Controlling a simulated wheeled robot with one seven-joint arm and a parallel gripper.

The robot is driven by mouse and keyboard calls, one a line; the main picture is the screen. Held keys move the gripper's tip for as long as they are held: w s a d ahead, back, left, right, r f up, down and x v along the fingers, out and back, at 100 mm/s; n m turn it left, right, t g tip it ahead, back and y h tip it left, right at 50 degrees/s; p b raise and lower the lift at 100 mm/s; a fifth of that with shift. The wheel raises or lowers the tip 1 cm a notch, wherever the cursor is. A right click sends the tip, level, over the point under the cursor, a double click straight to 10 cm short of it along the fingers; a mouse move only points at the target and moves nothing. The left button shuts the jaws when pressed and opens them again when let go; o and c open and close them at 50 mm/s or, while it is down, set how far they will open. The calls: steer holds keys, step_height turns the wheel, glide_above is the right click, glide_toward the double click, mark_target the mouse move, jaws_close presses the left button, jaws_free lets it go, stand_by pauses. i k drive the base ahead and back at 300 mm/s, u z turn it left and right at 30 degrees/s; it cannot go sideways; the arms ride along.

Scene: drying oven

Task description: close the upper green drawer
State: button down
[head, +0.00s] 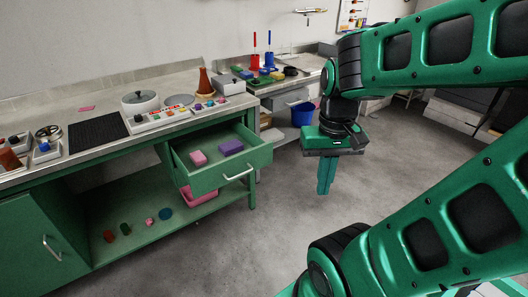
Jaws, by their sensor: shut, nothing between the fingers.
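The upper green drawer (208,182) is pulled out from under the counter, in the middle left of the head view. Its silver bar handle (238,174) is on the front panel. A pink block (198,158) and a purple block (231,148) lie inside it. My gripper (325,191) is shut and empty, pointing down over open floor. It is to the right of the drawer front and apart from it.
The counter (160,120) above holds a pot (140,102) and several small items. A lower shelf (125,240) holds small coloured objects, and a pink bin (200,199) is below the drawer. A blue bucket (302,114) stands behind. The floor ahead is clear.

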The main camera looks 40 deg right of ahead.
mark_target(220, 170)
steer(key=i, duration=0.95)
steer(key=z, duration=0.05)
